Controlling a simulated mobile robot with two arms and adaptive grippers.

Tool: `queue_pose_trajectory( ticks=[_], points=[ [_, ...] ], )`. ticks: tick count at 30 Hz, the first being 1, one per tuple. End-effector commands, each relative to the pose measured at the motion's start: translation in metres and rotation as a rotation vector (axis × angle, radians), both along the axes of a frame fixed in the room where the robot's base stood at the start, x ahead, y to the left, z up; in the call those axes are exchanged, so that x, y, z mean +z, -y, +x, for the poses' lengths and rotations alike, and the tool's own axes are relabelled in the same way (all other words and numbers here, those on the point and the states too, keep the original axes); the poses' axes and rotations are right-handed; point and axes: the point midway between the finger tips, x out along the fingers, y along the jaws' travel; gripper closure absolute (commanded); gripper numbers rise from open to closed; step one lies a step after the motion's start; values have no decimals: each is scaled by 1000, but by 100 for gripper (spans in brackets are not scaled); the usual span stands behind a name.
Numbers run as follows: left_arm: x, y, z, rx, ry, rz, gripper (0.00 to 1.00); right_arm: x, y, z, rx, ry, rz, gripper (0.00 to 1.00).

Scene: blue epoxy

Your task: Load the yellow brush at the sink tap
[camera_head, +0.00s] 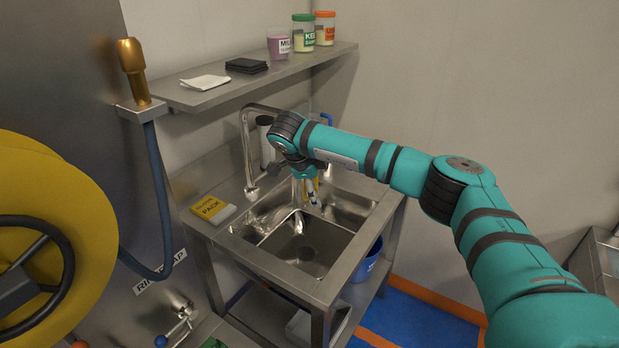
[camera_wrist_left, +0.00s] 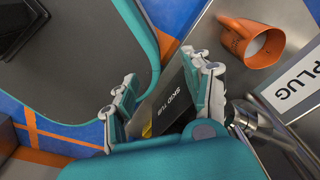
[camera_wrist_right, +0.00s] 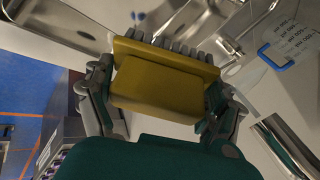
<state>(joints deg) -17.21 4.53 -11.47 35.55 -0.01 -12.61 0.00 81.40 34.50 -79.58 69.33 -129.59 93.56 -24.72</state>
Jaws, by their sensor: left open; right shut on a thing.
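The yellow brush (camera_wrist_right: 160,85) is held between the fingers of my right gripper (camera_wrist_right: 160,95), its bristle side toward the top in the right wrist view. In the head view my right gripper (camera_head: 306,183) is over the back right part of the steel sink (camera_head: 240,231), and only a sliver of yellow shows there. The sink tap (camera_head: 246,150), a tall curved spout, stands left of this gripper, apart from it. My left gripper (camera_wrist_left: 163,90) is open in the left wrist view, with nothing between its fingers.
A yellow pack (camera_head: 209,207) lies on the sink's left ledge. A shelf (camera_head: 240,88) with jars and cloths is above. A yellow hose reel (camera_head: 60,190) stands at left. A blue bucket (camera_head: 367,262) is under the sink.

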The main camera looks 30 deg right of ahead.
Motion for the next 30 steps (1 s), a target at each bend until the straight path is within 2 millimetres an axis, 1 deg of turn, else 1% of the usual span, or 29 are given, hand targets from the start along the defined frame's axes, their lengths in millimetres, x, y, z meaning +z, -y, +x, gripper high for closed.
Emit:
queue_pose_trajectory(
  ticks=[3,21,25,30],
  points=[
    [3,0,0,0,0,0,50,1,-2,-10,1,-1,-1,38],
    [9,-1,0,1,0,1,50,0,-12,-56,1,-1,0,38],
    [9,-1,0,0,0,1,50,0,-13,-60,1,-1,0,38],
    [9,-1,0,0,0,1,50,0,-13,-60,0,-2,0,38]
  ],
)
